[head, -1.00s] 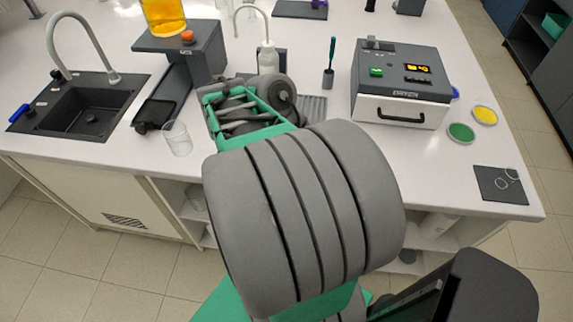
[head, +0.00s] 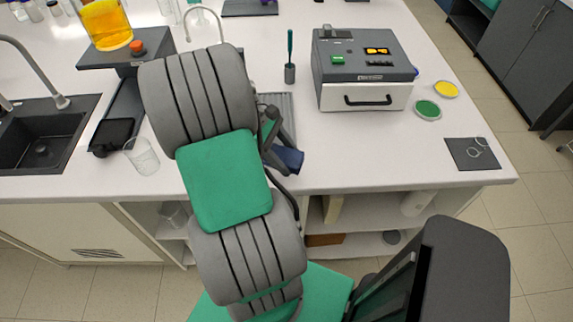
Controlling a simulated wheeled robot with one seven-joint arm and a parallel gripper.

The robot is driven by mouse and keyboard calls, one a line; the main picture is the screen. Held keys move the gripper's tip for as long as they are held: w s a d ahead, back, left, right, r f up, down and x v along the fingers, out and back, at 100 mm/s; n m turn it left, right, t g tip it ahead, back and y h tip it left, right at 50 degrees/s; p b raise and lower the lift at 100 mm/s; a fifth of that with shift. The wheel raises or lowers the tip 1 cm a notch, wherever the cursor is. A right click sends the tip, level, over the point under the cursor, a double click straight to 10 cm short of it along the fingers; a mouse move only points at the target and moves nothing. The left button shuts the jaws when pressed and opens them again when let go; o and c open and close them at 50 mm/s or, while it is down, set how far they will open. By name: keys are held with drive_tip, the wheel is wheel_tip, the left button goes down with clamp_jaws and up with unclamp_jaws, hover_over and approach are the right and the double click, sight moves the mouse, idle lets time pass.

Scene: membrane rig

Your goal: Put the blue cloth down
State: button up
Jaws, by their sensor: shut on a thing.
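The dark blue cloth (head: 289,159) shows just right of my arm, near the front edge of the white bench. My gripper (head: 277,146) is partly hidden behind my own arm links. It is shut on the cloth, which is bunched at its fingers. I cannot tell whether the cloth touches the bench top.
A grey dryer (head: 362,70) with a white drawer stands right of the cloth. A green dish (head: 428,110), a yellow dish (head: 446,89) and a dark mat (head: 472,154) lie farther right. The bench between cloth and mat is clear.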

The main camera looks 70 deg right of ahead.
sight(287, 164)
drive_tip(key=shift+f, duration=1.5)
drive_tip(key=shift+f, duration=0.35)
drive_tip(key=shift+f, duration=0.25)
drive_tip(key=o, duration=1.5)
drive_tip(key=shift+r, duration=0.1)
